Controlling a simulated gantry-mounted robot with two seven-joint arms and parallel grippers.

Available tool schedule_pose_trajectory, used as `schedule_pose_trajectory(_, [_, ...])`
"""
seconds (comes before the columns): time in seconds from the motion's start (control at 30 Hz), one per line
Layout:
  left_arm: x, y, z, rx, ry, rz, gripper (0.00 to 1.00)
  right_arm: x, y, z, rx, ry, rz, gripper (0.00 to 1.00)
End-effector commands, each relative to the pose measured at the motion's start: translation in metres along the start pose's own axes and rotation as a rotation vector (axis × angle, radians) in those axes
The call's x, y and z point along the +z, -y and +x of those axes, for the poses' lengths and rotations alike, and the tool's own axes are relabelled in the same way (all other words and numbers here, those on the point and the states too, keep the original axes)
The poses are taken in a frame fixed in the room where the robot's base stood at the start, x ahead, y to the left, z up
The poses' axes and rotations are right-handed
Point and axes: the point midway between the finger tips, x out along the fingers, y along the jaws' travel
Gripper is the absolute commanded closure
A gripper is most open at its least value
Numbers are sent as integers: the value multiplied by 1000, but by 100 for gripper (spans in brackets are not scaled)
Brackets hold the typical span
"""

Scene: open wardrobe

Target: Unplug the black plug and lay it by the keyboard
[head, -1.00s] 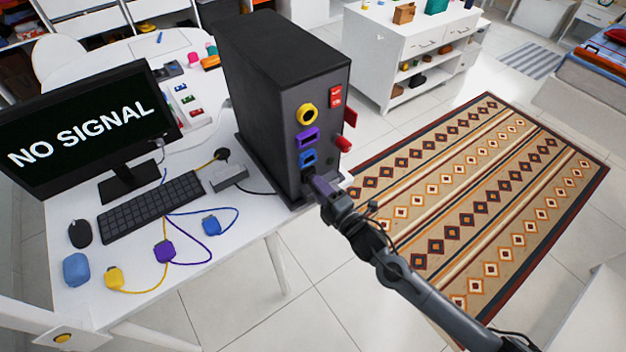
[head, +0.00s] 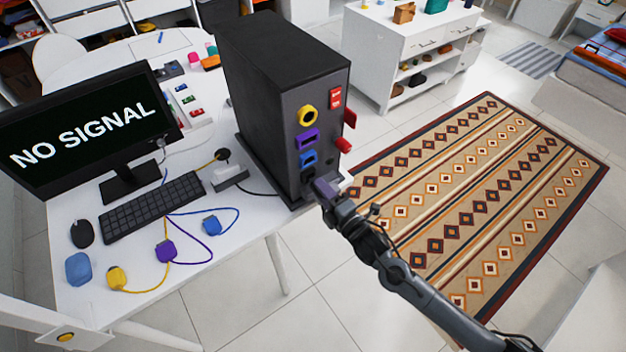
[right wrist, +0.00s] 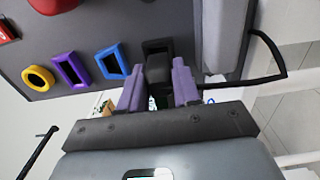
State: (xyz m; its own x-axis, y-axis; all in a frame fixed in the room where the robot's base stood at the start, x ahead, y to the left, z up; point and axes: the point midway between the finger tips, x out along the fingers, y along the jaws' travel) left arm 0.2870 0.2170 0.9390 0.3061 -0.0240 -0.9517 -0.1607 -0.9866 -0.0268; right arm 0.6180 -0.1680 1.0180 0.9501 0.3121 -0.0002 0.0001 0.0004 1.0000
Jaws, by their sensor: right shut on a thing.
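The black plug (right wrist: 158,72) is between the purple fingertips of my right gripper (right wrist: 158,88), which is shut on it. The plug points at the black socket (right wrist: 157,46) low on the computer tower (head: 268,90). How much of it is still inside the socket I cannot tell. In the head view my right gripper (head: 324,186) is at the tower's lower front corner. The keyboard (head: 153,206) lies on the white desk, left of the tower. My left gripper is not in view.
Yellow (head: 117,278), purple (head: 165,251) and blue (head: 211,226) plugs with cords lie before the keyboard. A mouse (head: 82,234) and blue block (head: 78,268) are to its left. The monitor (head: 85,130) stands behind. A grey box (head: 229,177) sits between keyboard and tower.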

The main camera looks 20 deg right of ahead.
Motion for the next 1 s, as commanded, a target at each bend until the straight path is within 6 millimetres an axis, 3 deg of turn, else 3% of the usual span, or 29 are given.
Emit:
schedule_pose_trajectory(0.53, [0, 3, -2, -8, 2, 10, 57, 0, -1, -3, 0, 0, 0, 100])
schedule_pose_trajectory(1.0, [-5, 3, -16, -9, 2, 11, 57, 0, -1, -26, -1, 0, 0, 100])
